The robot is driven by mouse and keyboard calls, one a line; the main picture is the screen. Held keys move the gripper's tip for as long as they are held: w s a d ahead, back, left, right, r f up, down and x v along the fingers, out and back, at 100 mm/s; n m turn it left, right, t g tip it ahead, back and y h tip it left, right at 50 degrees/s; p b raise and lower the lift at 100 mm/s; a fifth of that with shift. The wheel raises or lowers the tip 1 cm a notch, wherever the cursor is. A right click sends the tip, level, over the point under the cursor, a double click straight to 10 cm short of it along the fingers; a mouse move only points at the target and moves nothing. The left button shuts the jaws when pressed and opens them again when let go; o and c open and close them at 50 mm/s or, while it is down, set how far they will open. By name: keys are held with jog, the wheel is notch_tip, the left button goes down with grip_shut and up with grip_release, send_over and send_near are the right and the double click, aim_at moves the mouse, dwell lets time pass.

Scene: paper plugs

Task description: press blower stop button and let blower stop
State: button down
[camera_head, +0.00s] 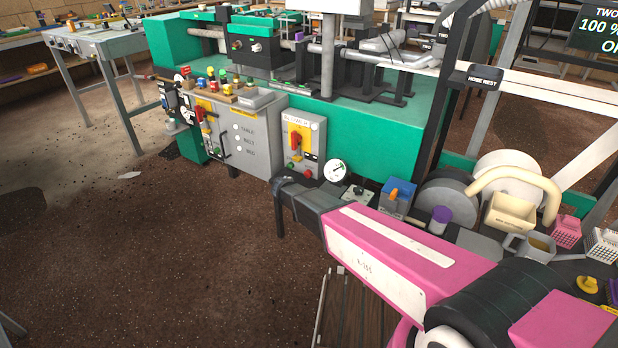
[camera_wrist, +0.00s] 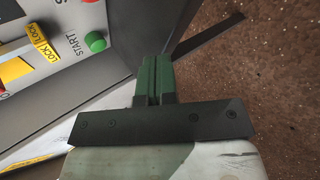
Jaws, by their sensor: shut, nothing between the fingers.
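A grey control box (camera_head: 303,143) with a red handle on a yellow plate stands at the front of the green machine in the head view. In the wrist view a panel shows a green button (camera_wrist: 96,42) marked START. A red button (camera_wrist: 91,1) shows only as a sliver at the top edge, beside a cut-off label ending in S. My gripper (camera_wrist: 154,62) is shut and empty, its dark green fingers right of and below the green button, with no visible contact with either button. In the head view my gripper (camera_head: 283,183) is below and left of the box.
A yellow LOCK label (camera_wrist: 42,43) lies left of the green button. A round gauge (camera_head: 335,171) and a blue box (camera_head: 397,196) are close to my arm. A larger grey cabinet (camera_head: 245,135) stands left. The brown floor (camera_head: 150,250) at left is mostly clear.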

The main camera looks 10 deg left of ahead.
aim_at(303, 182)
jog(key=shift+s+a+f, duration=0.1)
jog(key=shift+a, duration=0.25)
jog(key=shift+w+d, duration=0.55)
jog(key=shift+w, duration=0.8)
jog(key=shift+w+d, duration=0.6)
jog(key=shift+w, duration=0.8)
jog(key=shift+w+d, duration=0.55)
jog(key=shift+w, duration=0.8)
jog(key=shift+w+d, duration=0.2)
jog(key=shift+w, duration=0.2)
jog(key=shift+w+d, duration=0.15)
jog(key=shift+w, duration=0.3)
jog(key=shift+s, duration=0.1)
jog(key=shift+s+a, duration=0.3)
jog(key=shift+s, duration=0.5)
